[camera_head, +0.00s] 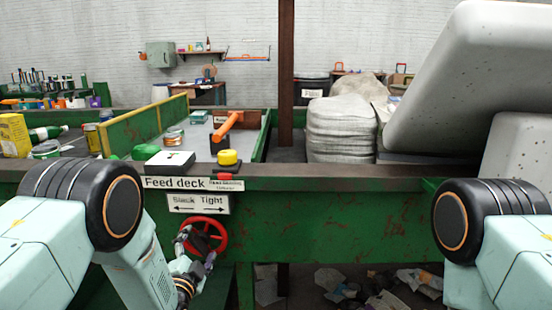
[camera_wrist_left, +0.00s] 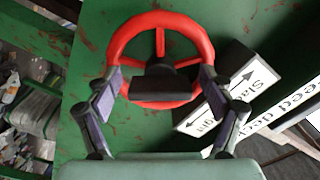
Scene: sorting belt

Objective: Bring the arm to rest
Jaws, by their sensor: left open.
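My left gripper (camera_head: 196,248) is in front of the green deck side, at the left side of a red handwheel (camera_head: 208,234). In the left wrist view, my left gripper (camera_wrist_left: 160,92) is open, with one finger on each side of the red wheel (camera_wrist_left: 158,22). The fingertips overlap the wheel's lower rim in the picture; I cannot tell whether they touch it. The wheel's dark hub shows between the fingers. On the right of the head view I see part of my right arm, but its gripper is out of view.
The green deck front (camera_head: 330,225) spans the view, with a "Feed deck" sign (camera_head: 180,183) and a "Slack Tight" sign (camera_head: 198,204) above the wheel. A yellow button (camera_head: 228,157) and an orange lever (camera_head: 228,125) stand on the deck. Rubbish (camera_head: 380,290) lies on the floor below.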

